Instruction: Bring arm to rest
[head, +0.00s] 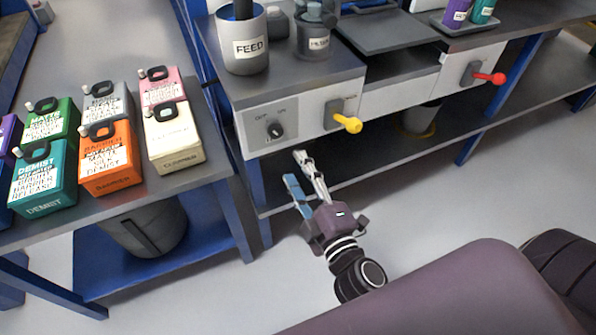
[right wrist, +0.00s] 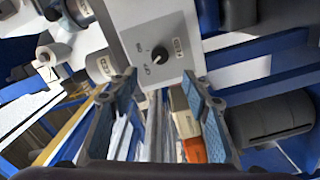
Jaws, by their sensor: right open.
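My right gripper (head: 302,176) is in the head view, in front of the machine bench and below its front panel. Its two fingers are apart with nothing between them. In the right wrist view the open fingers (right wrist: 158,95) frame the panel with a black rotary knob (right wrist: 160,53), and nothing is held. The same knob (head: 275,130) shows in the head view, above and left of the gripper. My left gripper is not in view.
A yellow-handled lever (head: 347,123) and a red-handled lever (head: 489,78) stick out of the bench front. Several coloured jugs, including an orange one (head: 109,158), stand on the left table. A FEED container (head: 241,50) stands on the bench. Floor (head: 440,190) is clear to the right.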

